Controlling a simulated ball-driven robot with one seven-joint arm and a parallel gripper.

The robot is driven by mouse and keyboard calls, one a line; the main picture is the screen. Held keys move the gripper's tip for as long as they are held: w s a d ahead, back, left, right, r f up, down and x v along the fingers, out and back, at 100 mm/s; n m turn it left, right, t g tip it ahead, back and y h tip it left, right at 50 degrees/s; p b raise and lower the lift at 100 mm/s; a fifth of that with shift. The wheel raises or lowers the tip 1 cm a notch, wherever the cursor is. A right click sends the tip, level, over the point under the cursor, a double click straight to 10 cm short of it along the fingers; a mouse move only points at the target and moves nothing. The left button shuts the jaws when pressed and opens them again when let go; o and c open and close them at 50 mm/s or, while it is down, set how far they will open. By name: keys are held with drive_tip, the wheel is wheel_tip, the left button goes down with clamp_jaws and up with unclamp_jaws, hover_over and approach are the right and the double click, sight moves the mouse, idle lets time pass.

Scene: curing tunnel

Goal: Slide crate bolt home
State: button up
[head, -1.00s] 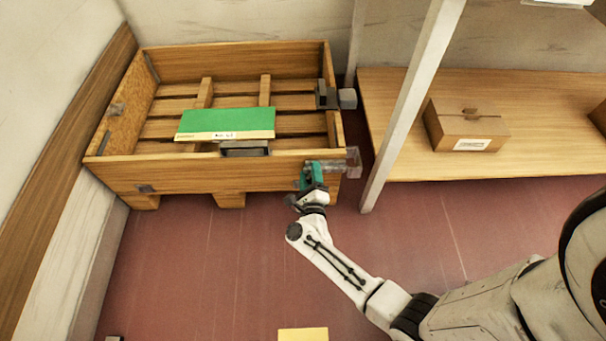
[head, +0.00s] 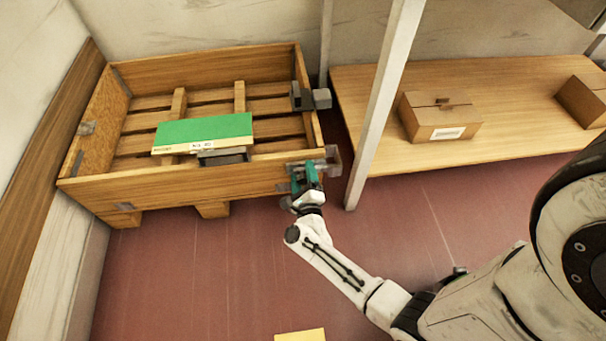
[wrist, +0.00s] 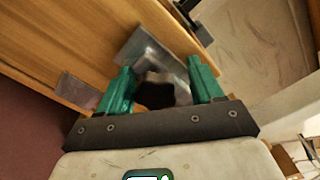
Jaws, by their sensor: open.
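The wooden crate (head: 180,190) stands at the left in the head view. Grey metal bolt hardware (head: 332,158) sits at the right end of its front wall. My gripper (head: 308,174), with green fingers, is at this hardware, partly covering it. In the wrist view my gripper (wrist: 163,84) is open, with a finger on each side of a dark knob-like part (wrist: 155,93). A grey metal plate (wrist: 150,55) lies just beyond the fingertips, against the wood. I cannot tell whether the fingers touch the knob, or how far the bolt is slid.
A green-topped box (head: 205,130) lies in the crate. Another grey latch (head: 310,97) is on the crate's right wall. A white post (head: 384,105) stands close right of my gripper, before a wooden shelf (head: 490,100) with cardboard boxes (head: 440,118). The red floor in front is mostly clear.

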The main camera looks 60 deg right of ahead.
drive_tip(key=p+v, duration=0.2)
drive_tip(key=v, duration=0.8)
drive_tip(key=shift+s+a, duration=0.2)
drive_tip(key=shift+a, duration=0.05)
idle(0.6)
drive_tip(key=w+a+r+n+y, duration=0.35)
drive_tip(key=a+n+y, duration=0.4)
drive_tip(key=n, duration=0.55)
drive_tip(key=w+a+r+n+y, duration=0.2)
drive_tip(key=w+a+n+y, duration=0.2)
drive_tip(key=a+n+y, duration=0.6)
drive_tip(key=s+d+r+n+g+h, duration=0.2)
drive_tip(key=s+d+r+n+g, duration=0.25)
drive_tip(key=s, duration=0.45)
drive_tip(key=s+d+r+n+g+h, duration=0.2)
drive_tip(key=s+d+n+g, duration=0.2)
drive_tip(key=s+n+g, duration=0.35)
wheel_tip(320, 180, up, 34)
drive_tip(key=s+t+p, duration=0.1)
drive_tip(key=t+p, duration=0.1)
drive_tip(key=p, duration=3.3)
drive_tip(key=shift+d, duration=0.15)
drive_tip(key=shift+r+y, duration=0.15)
drive_tip(key=shift+y, duration=0.1)
